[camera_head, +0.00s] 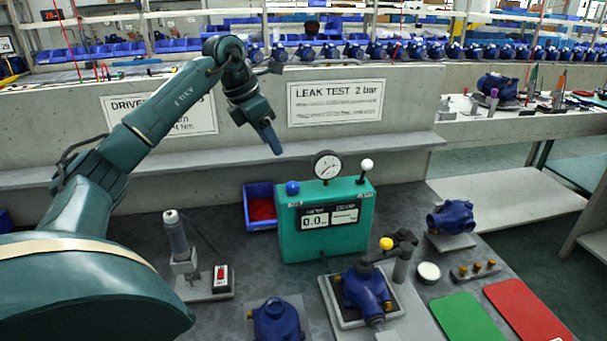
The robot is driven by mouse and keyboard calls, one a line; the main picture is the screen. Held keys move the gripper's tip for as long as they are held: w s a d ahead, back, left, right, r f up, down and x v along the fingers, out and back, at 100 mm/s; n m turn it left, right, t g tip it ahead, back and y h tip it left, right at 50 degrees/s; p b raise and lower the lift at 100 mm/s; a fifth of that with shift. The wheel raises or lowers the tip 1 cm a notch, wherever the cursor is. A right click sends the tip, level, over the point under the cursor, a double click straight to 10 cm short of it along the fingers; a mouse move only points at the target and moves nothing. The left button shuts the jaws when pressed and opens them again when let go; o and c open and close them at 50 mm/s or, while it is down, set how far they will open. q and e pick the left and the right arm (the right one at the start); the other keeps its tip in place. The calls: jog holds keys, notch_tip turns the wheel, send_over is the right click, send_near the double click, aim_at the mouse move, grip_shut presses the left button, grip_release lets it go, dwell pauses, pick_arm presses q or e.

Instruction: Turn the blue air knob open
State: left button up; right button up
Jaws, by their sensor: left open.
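The blue air knob (292,188) sits on the top left of the green leak tester box (300,245), which has a display, a round gauge (327,165) and a white ball-topped lever (366,166). My left gripper (273,145) hangs in the air above and slightly left of the knob, pointing down, apart from it. It holds nothing that I can see; the gap between its fingers is hard to make out from this side. My right gripper is not in view.
A blue bin of red parts (260,206) stands left of the tester. In front are a clamp with a yellow ball (386,243) and blue pump housings (366,292). Green (467,318) and red (526,309) mats lie at right. A ledge and wall run behind.

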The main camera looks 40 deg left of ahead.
aim_at(292, 184)
pick_arm(q)
jog(key=x, duration=1.2)
jog(key=shift+d+f, duration=0.1)
jog(key=shift+f, duration=0.3)
jog(key=shift+c, duration=0.4)
jog(key=c, duration=0.9)
